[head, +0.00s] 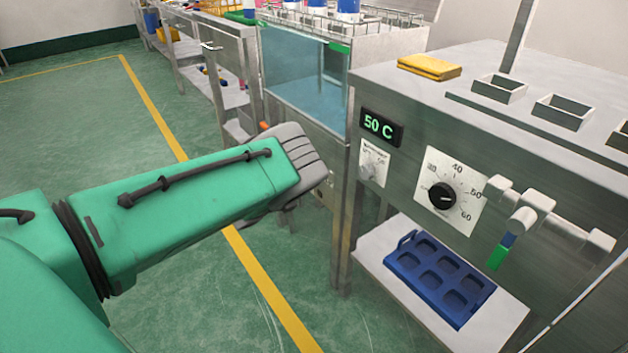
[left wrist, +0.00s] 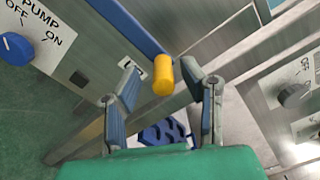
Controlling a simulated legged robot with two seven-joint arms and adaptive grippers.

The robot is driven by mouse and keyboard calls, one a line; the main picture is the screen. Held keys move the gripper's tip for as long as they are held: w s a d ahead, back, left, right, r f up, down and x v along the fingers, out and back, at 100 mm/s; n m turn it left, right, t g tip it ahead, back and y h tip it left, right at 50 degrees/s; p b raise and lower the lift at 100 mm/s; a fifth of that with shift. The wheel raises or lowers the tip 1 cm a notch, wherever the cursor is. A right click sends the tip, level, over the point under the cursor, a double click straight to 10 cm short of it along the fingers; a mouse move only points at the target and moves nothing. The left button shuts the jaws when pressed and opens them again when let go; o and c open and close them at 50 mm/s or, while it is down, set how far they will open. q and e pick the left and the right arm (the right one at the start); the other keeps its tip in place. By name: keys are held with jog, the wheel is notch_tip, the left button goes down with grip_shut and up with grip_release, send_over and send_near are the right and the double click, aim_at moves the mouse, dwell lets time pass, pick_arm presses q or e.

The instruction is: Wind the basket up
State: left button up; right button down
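A yellow cylindrical grip (left wrist: 163,76) shows in the left wrist view, in front of a metal panel with a blue strip. My left gripper (left wrist: 160,72) is open, one finger on each side of the grip in the picture; I cannot tell whether either touches it. In the head view my left arm ends at a grey wrist (head: 300,158) beside the glass-fronted water tank (head: 305,75), hiding the fingers and the yellow grip. A wire basket (head: 398,17) at the tank's top holds several white cans with blue bands. My right gripper is not in view.
A blue tray (head: 438,277) lies on the low shelf. A blue pump knob (left wrist: 15,47) sits left. Green floor is free.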

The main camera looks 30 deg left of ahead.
pick_arm(q)
jog(key=v, duration=1.1)
jog(key=shift+a+f, duration=0.15)
jog(key=shift+a, duration=0.2)
jog(key=shift+s+a, duration=0.1)
jog(key=shift+s, duration=0.05)
